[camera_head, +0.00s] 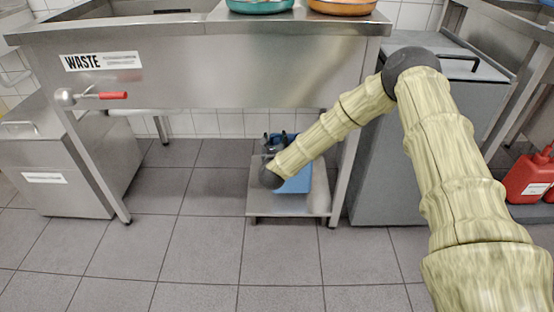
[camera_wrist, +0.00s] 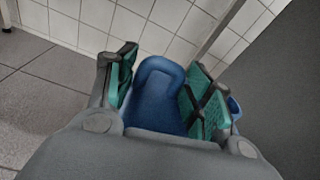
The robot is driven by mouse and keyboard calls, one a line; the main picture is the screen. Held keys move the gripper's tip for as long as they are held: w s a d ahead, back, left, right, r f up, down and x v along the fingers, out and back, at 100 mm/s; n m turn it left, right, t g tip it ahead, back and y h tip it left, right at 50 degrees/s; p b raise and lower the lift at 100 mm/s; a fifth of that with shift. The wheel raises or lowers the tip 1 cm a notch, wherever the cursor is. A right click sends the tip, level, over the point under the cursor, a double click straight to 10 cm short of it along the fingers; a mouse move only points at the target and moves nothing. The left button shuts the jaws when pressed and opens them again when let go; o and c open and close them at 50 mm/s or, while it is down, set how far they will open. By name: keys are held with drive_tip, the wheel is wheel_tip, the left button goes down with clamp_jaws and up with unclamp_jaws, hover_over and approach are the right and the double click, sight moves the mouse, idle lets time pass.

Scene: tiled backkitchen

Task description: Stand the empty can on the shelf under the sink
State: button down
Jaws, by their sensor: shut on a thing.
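The blue can (camera_head: 297,181) is over the low metal shelf (camera_head: 318,198) under the sink, partly hidden behind my arm in the head view. My gripper (camera_head: 274,142) is low under the sink, at the can's upper part. In the wrist view, the green-padded fingers of my gripper (camera_wrist: 163,90) are on both sides of the can's blue top (camera_wrist: 160,90), shut on it. Another bit of blue shows beyond the right finger. The can looks roughly upright. I cannot tell whether its base touches the shelf.
The steel sink (camera_head: 220,80) overhangs the shelf, with a red-handled valve (camera_head: 100,95) at left. A sink leg (camera_head: 347,160) and a grey cabinet (camera_head: 400,150) stand close to the shelf's right. A steel box (camera_head: 80,165) stands left. The tiled floor between is clear.

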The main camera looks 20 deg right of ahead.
drive_tip(key=shift+f+b, duration=0.9)
drive_tip(key=shift+f, duration=1.8)
drive_tip(key=c, duration=0.6)
unclamp_jaws()
drive_tip(key=shift+f, duration=0.1)
